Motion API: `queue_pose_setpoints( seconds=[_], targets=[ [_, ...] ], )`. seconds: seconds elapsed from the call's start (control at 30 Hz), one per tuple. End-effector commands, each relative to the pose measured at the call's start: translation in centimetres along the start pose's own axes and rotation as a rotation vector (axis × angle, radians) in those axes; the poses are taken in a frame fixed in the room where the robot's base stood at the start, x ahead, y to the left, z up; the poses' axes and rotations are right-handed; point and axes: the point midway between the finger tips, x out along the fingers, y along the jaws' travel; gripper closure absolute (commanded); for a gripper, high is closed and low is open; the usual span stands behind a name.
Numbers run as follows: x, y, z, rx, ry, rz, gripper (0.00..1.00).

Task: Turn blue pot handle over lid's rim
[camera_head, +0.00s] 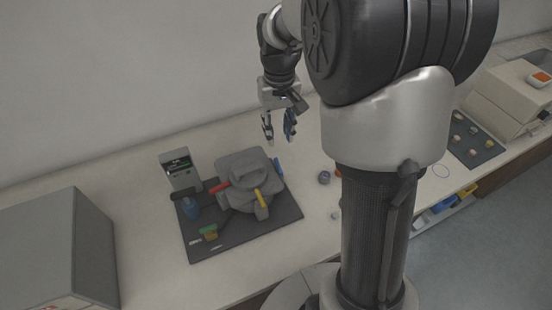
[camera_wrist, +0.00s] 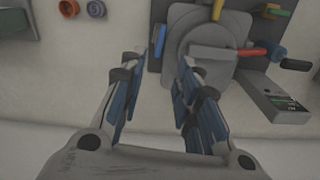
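The grey mounting press pot (camera_head: 240,168) with its round lid stands on a dark mat. Its blue handle (camera_head: 279,167) is at the pot's right side in the head view. In the wrist view the blue handle (camera_wrist: 159,40) lies alongside the lid (camera_wrist: 203,40), outside its rim, not across it. My gripper (camera_head: 279,136) is open and empty, above the counter behind the pot. In the wrist view its spread fingers (camera_wrist: 158,68) are near the blue handle, with nothing between them.
A grey control box (camera_head: 180,170) stands left of the pot. A blue cup (camera_head: 190,207) and a green-and-orange item (camera_head: 209,232) are on the dark mat (camera_head: 238,236). Small round parts (camera_head: 324,177) lie right of the mat. A large grey box (camera_head: 60,250) stands front left.

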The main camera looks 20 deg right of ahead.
Motion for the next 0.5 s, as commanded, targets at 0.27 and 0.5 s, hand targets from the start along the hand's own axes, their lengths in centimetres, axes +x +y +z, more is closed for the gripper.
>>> queue_pose_setpoints(
  seconds=[0.27, 0.5],
  targets=[
    [6.7, 0.0, 0.1, 0.000, -0.003, 0.000, 0.70],
    [10.9, 0.0, 0.1, 0.000, -0.003, 0.000, 0.70]
  ],
)
